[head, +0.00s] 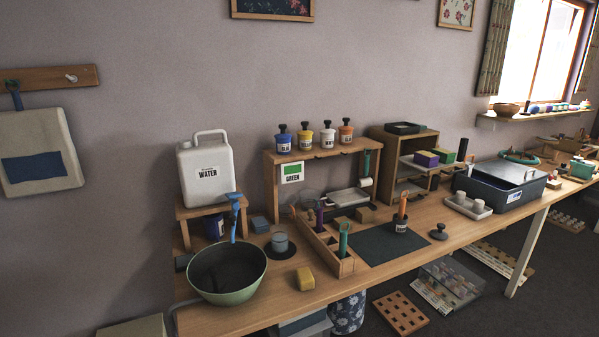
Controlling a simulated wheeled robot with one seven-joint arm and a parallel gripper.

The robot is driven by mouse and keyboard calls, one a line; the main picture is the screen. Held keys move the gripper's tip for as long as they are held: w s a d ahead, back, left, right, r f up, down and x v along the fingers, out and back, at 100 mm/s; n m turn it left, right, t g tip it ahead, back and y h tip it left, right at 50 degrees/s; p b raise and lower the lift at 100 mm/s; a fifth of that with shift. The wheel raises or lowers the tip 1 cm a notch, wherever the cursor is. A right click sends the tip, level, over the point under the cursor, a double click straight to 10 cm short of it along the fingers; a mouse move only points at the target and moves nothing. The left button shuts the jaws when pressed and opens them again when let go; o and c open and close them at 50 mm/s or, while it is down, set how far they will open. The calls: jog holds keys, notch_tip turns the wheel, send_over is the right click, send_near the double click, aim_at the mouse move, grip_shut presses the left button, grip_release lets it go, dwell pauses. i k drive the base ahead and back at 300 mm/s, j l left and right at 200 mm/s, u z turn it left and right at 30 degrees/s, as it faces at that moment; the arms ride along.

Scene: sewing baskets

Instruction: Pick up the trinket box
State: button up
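I cannot tell for sure which thing is the trinket box. Small box-like things in the head view are a purple box (426,158) and a green-topped box (442,155) side by side on a shelf right of the middle. My gripper is not in view.
The long wooden bench (262,318) also holds a white water canister (206,172), a wooden caddy (345,267), a dark mat (381,246) and a dark grey tub (492,190). Crates and a clear bin (450,283) stand on the floor below. The front edge right of the mat is fairly clear.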

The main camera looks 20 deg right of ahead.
aim_at(428, 159)
jog(key=i+z, duration=0.25)
jog(key=i, duration=0.25)
jog(key=i+j+z, duration=0.2)
jog(key=i, duration=0.3)
jog(key=i+j+z, duration=0.25)
jog(key=i, duration=0.25)
